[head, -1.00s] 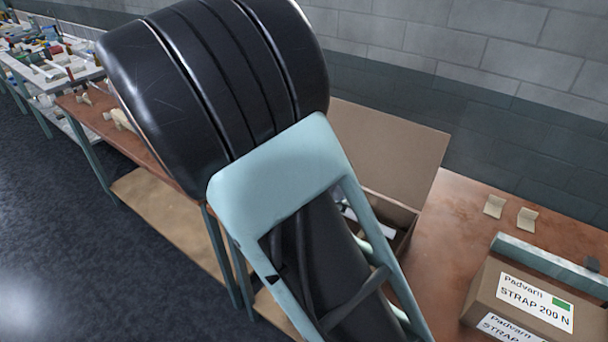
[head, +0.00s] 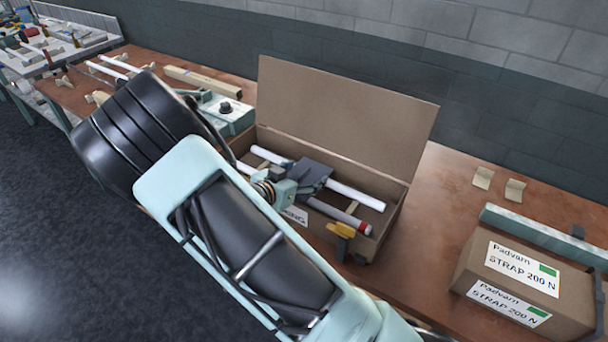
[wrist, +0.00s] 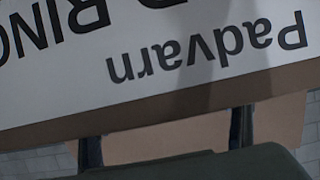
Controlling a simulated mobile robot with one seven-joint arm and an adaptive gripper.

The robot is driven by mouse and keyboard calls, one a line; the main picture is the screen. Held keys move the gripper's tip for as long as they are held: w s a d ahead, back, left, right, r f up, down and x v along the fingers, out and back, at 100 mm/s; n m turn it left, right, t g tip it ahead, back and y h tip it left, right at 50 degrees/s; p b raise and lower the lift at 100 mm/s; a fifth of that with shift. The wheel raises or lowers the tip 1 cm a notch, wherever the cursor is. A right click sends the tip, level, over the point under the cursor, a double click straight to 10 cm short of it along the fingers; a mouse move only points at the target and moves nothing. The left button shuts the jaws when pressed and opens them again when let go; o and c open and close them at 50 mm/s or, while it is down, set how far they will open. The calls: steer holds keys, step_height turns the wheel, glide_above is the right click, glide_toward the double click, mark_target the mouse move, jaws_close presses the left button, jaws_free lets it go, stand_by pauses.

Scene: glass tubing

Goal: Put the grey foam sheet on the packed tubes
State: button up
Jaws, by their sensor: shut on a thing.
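The packed tubes, white (head: 358,194) and grey with a red end (head: 335,213), lie side by side in an open cardboard carton (head: 402,195). My gripper (head: 298,183) is over the carton's front side. It is shut on a dark grey flat piece, which I take to be the grey foam sheet (head: 315,170); its edge against the gripper is hard to make out. The piece is above the middle of the tubes; contact cannot be told. In the wrist view, the carton's printed label (wrist: 180,50) appears upside down and close, with two dark fingers below it.
The carton's raised lid (head: 345,110) stands behind the tubes. A yellow piece (head: 342,231) is at its front right corner. A teal fixture (head: 228,115) stands left of it, and a strap box (head: 525,285) far right. Bare bench lies between carton and strap box.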

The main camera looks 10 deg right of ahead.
steer(key=shift+f, duration=0.15)
steer(key=o, duration=0.5)
steer(key=shift+f, duration=0.1)
steer(key=o, duration=0.4)
steer(key=shift+o, duration=0.2)
steer(key=shift+r, duration=0.3)
steer(key=v, duration=1.2)
steer(key=shift+f, duration=0.15)
